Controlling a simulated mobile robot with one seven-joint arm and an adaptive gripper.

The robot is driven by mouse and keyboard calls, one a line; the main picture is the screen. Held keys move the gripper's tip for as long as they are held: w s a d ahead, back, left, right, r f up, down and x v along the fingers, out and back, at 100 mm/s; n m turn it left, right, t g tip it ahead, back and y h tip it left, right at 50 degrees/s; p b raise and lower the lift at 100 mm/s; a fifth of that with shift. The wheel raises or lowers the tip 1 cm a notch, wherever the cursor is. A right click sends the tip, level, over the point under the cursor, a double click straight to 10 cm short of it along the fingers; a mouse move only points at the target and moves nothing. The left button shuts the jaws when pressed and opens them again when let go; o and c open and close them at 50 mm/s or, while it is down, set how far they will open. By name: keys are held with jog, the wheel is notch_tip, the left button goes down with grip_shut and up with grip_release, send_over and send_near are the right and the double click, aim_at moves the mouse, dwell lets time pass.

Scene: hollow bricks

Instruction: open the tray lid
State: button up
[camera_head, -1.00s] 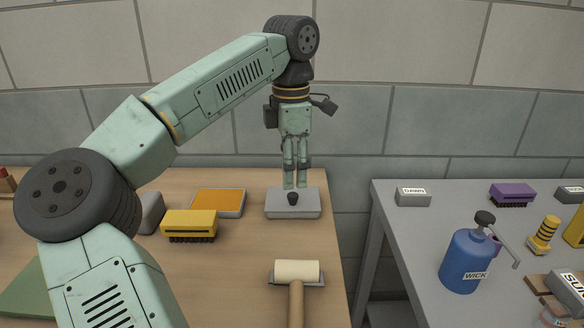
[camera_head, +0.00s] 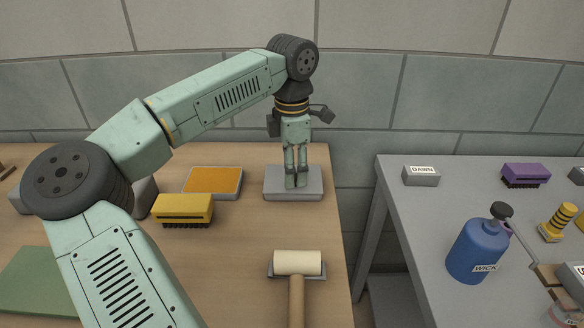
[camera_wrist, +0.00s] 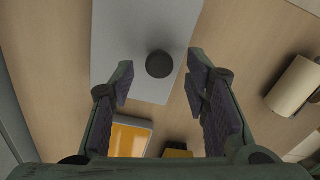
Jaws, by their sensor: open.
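The grey tray with its flat lid (camera_head: 312,189) stands near the back right corner of the wooden table, and the lid looks closed. In the wrist view the lid (camera_wrist: 120,40) carries a round black knob (camera_wrist: 159,64). My gripper (camera_head: 296,184) points down over the lid, and its fingers hide the knob in the head view. In the wrist view my gripper (camera_wrist: 160,72) is open, with one finger to each side of the knob and a gap on both sides. I cannot tell how far the fingertips reach down beside it.
An orange-topped tray (camera_head: 213,181) and a yellow brush (camera_head: 183,209) lie to the left of the grey tray. A roller (camera_head: 297,264) with a wooden handle lies in front. A separate grey table (camera_head: 430,215) at right holds a blue bottle (camera_head: 478,250) and a purple brush (camera_head: 526,175).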

jog(key=shift+f, duration=0.6)
grip_shut()
dwell(0.5)
